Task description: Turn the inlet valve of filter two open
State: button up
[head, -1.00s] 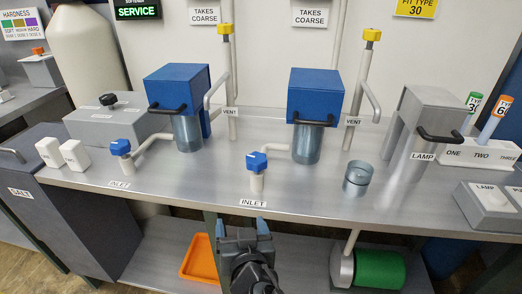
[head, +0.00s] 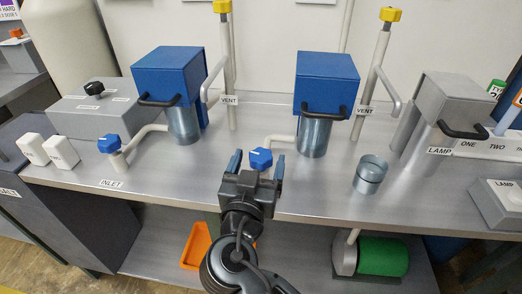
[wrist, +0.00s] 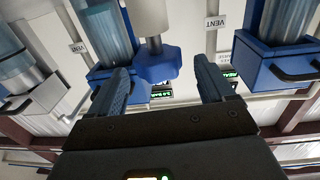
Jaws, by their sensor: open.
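The inlet valve of the right-hand blue filter has a blue lobed knob (head: 261,158) on a pale pipe. My gripper (head: 256,168) is open at the front of the bench, with its fingers on either side of this knob in the head view. In the wrist view the knob (wrist: 157,64) shows between and a little beyond the two fingertips (wrist: 162,80). I see no clear contact. The right filter has a blue housing (head: 325,80) over a clear bowl (head: 314,137). My gripper hides the right inlet label and the lower part of the valve.
The left filter (head: 168,73) has its own blue inlet knob (head: 109,144). A clear cup (head: 370,174) stands right of my gripper. Yellow-topped vent pipes (head: 382,55) rise behind. A grey lamp housing (head: 450,100) is at right. Bare bench (head: 320,195) lies between knob and cup.

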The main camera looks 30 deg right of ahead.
jog(key=shift+x, duration=1.35)
jog(key=shift+c, duration=0.4)
